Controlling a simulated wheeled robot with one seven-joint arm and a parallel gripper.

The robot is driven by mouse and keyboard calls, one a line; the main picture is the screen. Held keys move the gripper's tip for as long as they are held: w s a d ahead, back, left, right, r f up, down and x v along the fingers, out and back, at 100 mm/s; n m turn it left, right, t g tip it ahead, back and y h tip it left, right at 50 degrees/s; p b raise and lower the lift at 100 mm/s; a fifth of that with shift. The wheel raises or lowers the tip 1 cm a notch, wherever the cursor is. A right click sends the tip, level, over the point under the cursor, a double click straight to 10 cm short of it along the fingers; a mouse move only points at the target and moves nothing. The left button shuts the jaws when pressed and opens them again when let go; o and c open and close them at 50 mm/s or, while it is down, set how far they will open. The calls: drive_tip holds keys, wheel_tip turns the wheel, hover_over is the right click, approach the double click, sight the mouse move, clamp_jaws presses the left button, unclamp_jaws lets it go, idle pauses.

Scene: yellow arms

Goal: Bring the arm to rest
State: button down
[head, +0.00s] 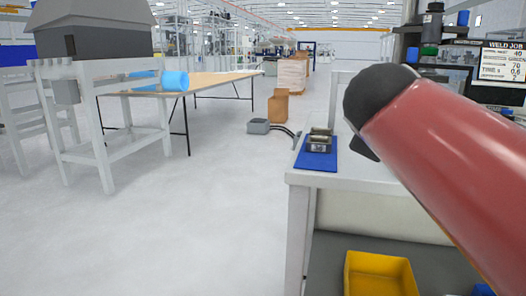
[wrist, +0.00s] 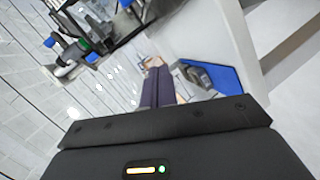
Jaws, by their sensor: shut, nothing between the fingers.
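My arm (head: 440,150), red with a dark joint, reaches across the right side of the head view over a white workbench. A metal part lies on that mat.
The white workbench (head: 300,178) carries the blue mat with the metal part (head: 319,140). A monitor (head: 500,65) stands behind my arm. A yellow bin (head: 380,275) sits on the lower shelf. A wooden-topped table (head: 215,80) stands back left.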

drive_tip(key=s+a+f+m+g+y, duration=0.1)
drive_tip(key=s+f, duration=0.4)
drive_tip(key=f, duration=0.5)
drive_tip(key=s+a+f+m+g+y, duration=0.2)
drive_tip(key=s+f+m, duration=0.3)
drive_tip(key=f, duration=0.4)
drive_tip(key=s+a+f+m+g+y, duration=0.1)
drive_tip(key=s+f+m+g+y, duration=0.2)
drive_tip(key=s+f, duration=0.4)
wheel_tip(320, 180, down, 4)
drive_tip(key=shift+s+a+r+g+p, duration=0.15)
drive_tip(key=shift+a+r+g+p, duration=0.05)
drive_tip(key=shift+a+g+p, duration=0.25)
drive_tip(key=shift+d, duration=0.1)
